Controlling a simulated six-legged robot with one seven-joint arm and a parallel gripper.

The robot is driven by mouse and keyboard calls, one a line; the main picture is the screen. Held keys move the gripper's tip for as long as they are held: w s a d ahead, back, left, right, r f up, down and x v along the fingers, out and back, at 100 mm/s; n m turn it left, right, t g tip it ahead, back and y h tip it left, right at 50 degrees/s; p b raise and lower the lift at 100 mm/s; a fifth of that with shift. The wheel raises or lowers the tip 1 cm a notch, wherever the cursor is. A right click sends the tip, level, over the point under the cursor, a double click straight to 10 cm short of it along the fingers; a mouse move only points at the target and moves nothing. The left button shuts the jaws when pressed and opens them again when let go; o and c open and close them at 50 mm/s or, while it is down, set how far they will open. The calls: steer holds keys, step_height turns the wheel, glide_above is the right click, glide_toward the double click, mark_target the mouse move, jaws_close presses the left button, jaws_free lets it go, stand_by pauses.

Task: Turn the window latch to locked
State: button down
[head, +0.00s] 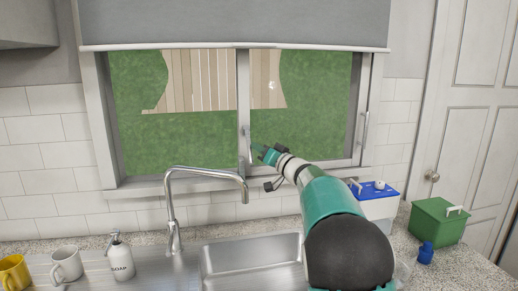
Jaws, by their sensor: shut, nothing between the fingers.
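The window (190,150) is behind the sink, with a vertical middle frame post between its two panes. A small light latch handle (248,143) shows on the middle post, in line with that post. My arm reaches up from the lower right. My gripper (258,148) is shut, with its tips close to the right side of the latch. I cannot tell whether they touch it. The fingers are small in this view and partly blend with the green outside.
A tall curved faucet (205,170) stands left of my arm, over the steel sink (235,257). A soap bottle (120,257) and two mugs are at lower left. A blue-lidded box (376,189) and a green box (437,222) stand at right. A grey blind (230,22) hangs above.

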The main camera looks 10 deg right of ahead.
steer(key=w+f+n+t+y, duration=0.2)
steer(key=w+f+n+y, duration=0.2)
steer(key=n+y, duration=0.3)
steer(key=shift+w+f+y, duration=0.2)
steer(key=shift+w+y, duration=0.1)
steer(key=shift+w, duration=0.65)
